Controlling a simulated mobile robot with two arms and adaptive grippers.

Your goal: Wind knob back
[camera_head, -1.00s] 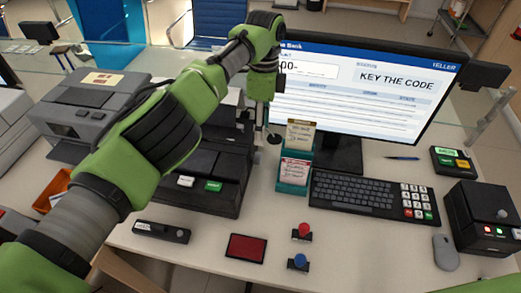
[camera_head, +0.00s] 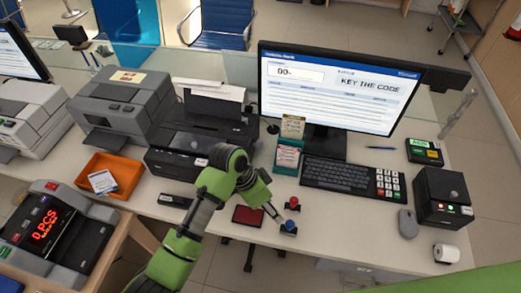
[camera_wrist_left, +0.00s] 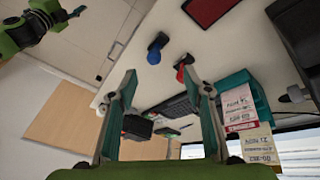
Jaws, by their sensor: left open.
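A black box (camera_head: 442,199) at the counter's right end carries a small grey knob (camera_head: 454,194) and lit red and green indicators. Two small black-based pieces stand near the front edge, one with a red knob (camera_head: 292,203) and one with a blue knob (camera_head: 288,226). My left gripper (camera_head: 280,214) is beside these two, on their left. Contact is unclear in the head view. In the left wrist view its fingers (camera_wrist_left: 165,88) are apart with nothing held, and the red and blue knobs lie beyond them. My right gripper (camera_wrist_left: 68,14) shows at the upper left there; its fingers are unclear.
A keyboard (camera_head: 340,175), mouse (camera_head: 407,222) and paper roll (camera_head: 447,253) lie to the right. A monitor (camera_head: 340,90) reads "KEY THE CODE". A red pad (camera_head: 247,215), card holder (camera_head: 287,157), printer (camera_head: 200,140) and orange tray (camera_head: 108,190) are further left.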

